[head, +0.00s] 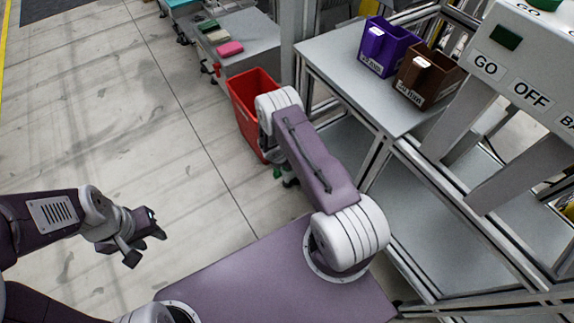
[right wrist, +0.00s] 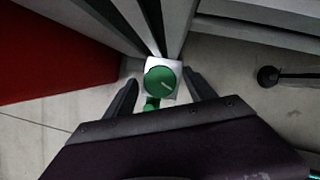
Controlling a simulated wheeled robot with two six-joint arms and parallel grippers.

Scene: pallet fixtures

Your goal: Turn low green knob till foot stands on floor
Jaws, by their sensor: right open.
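The low green knob (right wrist: 160,82) is round with a pale line on its face. It is mounted on a light square plate by the frame's post in the right wrist view. A second green piece (right wrist: 152,103) shows just below it. My right gripper (right wrist: 161,90) is open, one finger on each side of the knob; I cannot tell if they touch it. In the head view my right arm hides most of this spot, and only a bit of green (head: 278,172) shows. My left gripper (head: 145,245) is open and empty over bare floor. The foot under the knob is hidden.
A red bin (head: 245,105) stands close beside the knob. The grey table (head: 330,60) carries a purple bin (head: 386,45) and a brown bin (head: 428,76). A dark round piece with a rod (right wrist: 268,76) shows at right in the wrist view. Floor at left is clear.

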